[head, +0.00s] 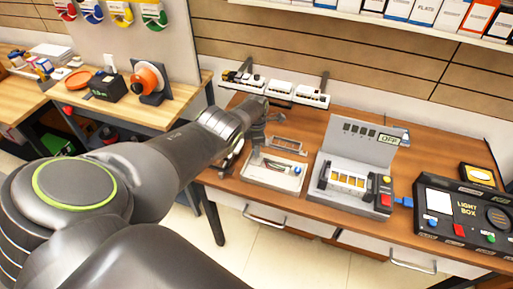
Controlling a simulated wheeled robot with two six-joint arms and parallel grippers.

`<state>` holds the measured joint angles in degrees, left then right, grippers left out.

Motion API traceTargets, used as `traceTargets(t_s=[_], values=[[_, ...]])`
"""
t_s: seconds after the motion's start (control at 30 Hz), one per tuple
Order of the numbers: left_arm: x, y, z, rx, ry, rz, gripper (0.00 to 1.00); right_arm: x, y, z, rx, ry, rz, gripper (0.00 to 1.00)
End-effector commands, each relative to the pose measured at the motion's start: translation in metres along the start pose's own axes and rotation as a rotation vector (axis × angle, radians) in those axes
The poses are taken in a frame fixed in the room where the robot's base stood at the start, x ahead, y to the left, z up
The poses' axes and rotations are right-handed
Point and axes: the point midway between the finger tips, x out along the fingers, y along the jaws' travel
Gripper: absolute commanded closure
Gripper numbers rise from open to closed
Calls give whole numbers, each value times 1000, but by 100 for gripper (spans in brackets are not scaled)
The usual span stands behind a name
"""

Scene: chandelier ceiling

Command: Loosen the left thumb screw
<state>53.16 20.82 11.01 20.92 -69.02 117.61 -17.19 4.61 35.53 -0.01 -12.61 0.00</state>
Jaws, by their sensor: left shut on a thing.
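My left arm reaches in from the left. Its gripper (257,137) is small and partly hidden by its own wrist. It is shut at the left rear corner of a pale open box (261,182), with its fingers pointing down. The left thumb screw is too small and too covered to make out; the gripper sits where it appears to be. The box holds dark wires, and a small light part (298,170) shows at its right side. A framed panel (287,145) stands behind the box. My right gripper is out of view.
A grey case (352,180) with an open lid reading OFF stands right of the box. A black light box (465,212) is farther right. White units (280,90) line the wall behind. A side bench (110,120) at left holds an orange reel (148,78).

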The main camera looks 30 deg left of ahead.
Motion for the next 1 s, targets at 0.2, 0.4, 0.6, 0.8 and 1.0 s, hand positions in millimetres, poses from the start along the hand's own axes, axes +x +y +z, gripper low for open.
traceTargets(t_s=[0.2,0.4,0.6,0.8,1.0], values=[[-2,2,0,0,-1,4,64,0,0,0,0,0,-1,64],[-1,1,0,0,-1,2,54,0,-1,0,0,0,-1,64],[-2,0,0,1,-1,1,54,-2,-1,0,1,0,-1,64],[-20,0,0,1,-1,2,54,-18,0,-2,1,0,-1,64],[-48,0,0,2,-1,2,54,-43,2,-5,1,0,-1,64]])
